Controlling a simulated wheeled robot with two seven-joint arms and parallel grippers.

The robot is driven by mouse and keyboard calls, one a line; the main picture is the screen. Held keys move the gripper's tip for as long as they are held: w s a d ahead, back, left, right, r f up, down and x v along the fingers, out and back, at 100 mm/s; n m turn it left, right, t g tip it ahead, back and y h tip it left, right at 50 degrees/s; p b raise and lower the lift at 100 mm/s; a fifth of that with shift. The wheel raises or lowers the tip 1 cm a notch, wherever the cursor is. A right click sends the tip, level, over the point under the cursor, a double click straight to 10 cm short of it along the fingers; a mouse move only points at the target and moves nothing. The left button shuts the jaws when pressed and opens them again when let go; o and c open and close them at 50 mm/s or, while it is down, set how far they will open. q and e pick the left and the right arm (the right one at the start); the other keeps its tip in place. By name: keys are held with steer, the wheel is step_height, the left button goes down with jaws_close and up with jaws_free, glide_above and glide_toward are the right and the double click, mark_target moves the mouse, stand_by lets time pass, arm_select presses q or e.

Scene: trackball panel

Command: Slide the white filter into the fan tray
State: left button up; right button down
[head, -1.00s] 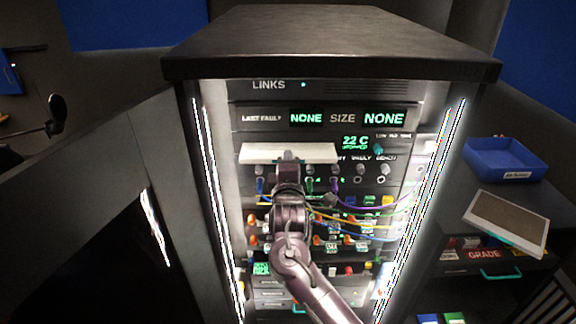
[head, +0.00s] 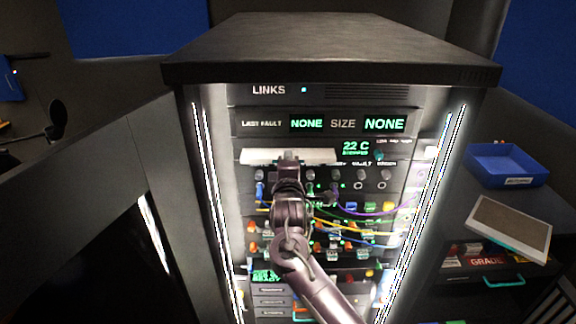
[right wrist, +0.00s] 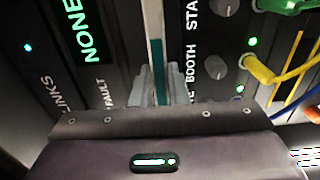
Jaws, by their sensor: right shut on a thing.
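The white filter (head: 262,157) shows as a flat white bar at the rack front, level with the row that has the green 22 C display (head: 355,147). My right gripper (head: 289,159) is shut on the near edge of the filter. In the right wrist view, the filter edge (right wrist: 155,45) is a thin white and teal strip between the shut fingers (right wrist: 156,86). The fan tray opening is hidden behind the filter and gripper, so I cannot tell how deep the filter sits. My left gripper is not in view.
Below the filter are knobs and colored cables, including a purple cable (head: 372,211), close to my right arm. Bright light strips edge the rack. At right, a blue bin (head: 507,165) and a brown panel with a pale frame (head: 508,225) lie on a dark surface.

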steer(key=shift+w, duration=0.25)
steer(key=c, duration=1.3)
jaws_free()
steer(key=shift+c, duration=0.2)
steer(key=s+b, duration=0.3)
steer(key=s, duration=0.4)
steer(key=shift+s, duration=0.4)
